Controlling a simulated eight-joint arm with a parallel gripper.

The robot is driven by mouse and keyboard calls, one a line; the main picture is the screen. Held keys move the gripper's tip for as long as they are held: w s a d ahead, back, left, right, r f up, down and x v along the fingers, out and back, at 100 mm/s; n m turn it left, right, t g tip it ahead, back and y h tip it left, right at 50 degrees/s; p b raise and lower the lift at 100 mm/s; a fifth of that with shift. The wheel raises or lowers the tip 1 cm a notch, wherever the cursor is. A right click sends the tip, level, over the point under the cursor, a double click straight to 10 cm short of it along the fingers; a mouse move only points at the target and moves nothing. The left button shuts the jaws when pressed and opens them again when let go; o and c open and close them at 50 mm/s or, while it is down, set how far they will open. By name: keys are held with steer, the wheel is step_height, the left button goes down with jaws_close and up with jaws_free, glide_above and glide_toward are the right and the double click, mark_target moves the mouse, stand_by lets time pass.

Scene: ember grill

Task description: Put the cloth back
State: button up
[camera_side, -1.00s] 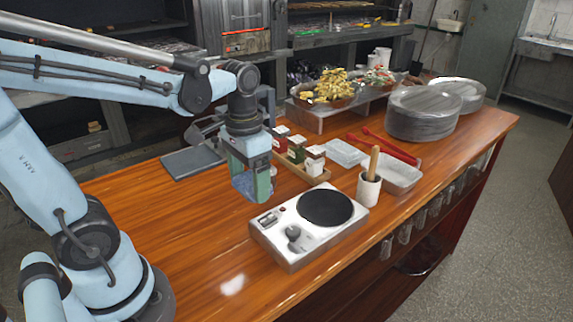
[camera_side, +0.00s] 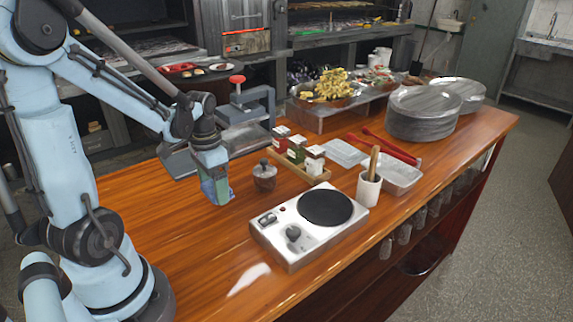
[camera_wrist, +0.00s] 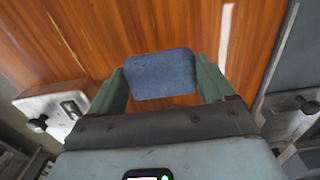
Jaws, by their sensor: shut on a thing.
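A folded blue cloth (camera_wrist: 160,75) is held between the two green fingers of my gripper (camera_wrist: 158,84) in the wrist view. In the side view my gripper (camera_side: 216,188) is low over the wooden counter (camera_side: 190,240), left of the hot plate, with the blue cloth (camera_side: 221,190) at its fingertips. I cannot tell whether the cloth touches the counter.
A white hot plate (camera_side: 292,251) stands right of my gripper. A small dark pot (camera_side: 264,176) stands close by on the right. A spice rack (camera_side: 301,165), a grey press (camera_side: 247,110) and a white cup (camera_side: 368,190) are farther off. The counter's front left is clear.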

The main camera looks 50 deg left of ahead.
steer(key=shift+f, duration=2.05)
steer(key=shift+f, duration=0.15)
steer(key=o, duration=0.9)
step_height(320, 180, up, 12)
steer(key=shift+r, duration=0.1)
steer(key=w+d+t, duration=0.1)
steer(key=d+t, duration=0.1)
steer(key=d, duration=0.3)
steer(key=w+d+r+t, duration=0.1)
steer(key=d+t, duration=0.1)
steer(key=d, duration=0.3)
steer(key=w+d+t, duration=0.1)
steer(key=d+t, duration=0.2)
steer(key=d, duration=0.2)
steer(key=shift+w+d+r, duration=0.15)
steer(key=shift+w+d, duration=0.15)
steer(key=shift+d, duration=0.1)
